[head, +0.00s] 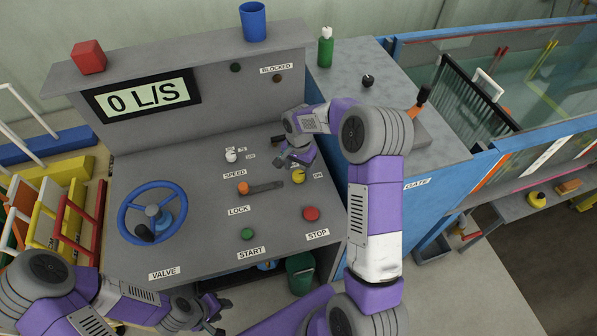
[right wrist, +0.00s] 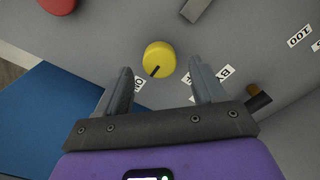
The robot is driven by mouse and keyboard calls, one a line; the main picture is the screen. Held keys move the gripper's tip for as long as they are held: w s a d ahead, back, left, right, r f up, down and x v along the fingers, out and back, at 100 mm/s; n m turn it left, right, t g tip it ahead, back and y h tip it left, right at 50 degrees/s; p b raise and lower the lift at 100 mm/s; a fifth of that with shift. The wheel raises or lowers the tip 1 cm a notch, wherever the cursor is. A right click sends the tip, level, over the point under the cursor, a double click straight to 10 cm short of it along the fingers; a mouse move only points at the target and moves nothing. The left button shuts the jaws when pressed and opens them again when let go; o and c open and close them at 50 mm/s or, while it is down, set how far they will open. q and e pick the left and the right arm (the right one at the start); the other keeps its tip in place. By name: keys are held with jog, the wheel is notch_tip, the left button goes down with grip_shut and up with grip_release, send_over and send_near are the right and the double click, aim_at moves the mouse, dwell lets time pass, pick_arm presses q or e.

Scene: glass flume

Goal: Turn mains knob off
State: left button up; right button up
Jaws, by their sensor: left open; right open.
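The mains knob is a small yellow round knob (head: 298,176) on the grey console, left of an "ON" label. In the right wrist view the yellow knob (right wrist: 159,57) has a dark pointer mark directed at the "ON" label (right wrist: 138,83). My right gripper (head: 297,160) is open above the knob. In the right wrist view its fingertips (right wrist: 162,68) appear either side of the knob, with nothing between them seen touching it. Another label (right wrist: 223,75) is partly hidden by a finger. My left gripper (head: 211,319) is open and empty, low beside the console's front.
The console carries a blue valve wheel (head: 131,196), an orange lock handle (head: 245,188), a white speed knob (head: 231,156), a green start button (head: 248,234) and a red stop button (head: 311,213). The display (head: 147,97) reads 0 L/S. A green bottle (head: 325,48) stands behind.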

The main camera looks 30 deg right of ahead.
aim_at(298, 176)
jog(key=shift+f, duration=1.1)
jog(key=shift+c, duration=0.2)
jog(key=c, duration=1)
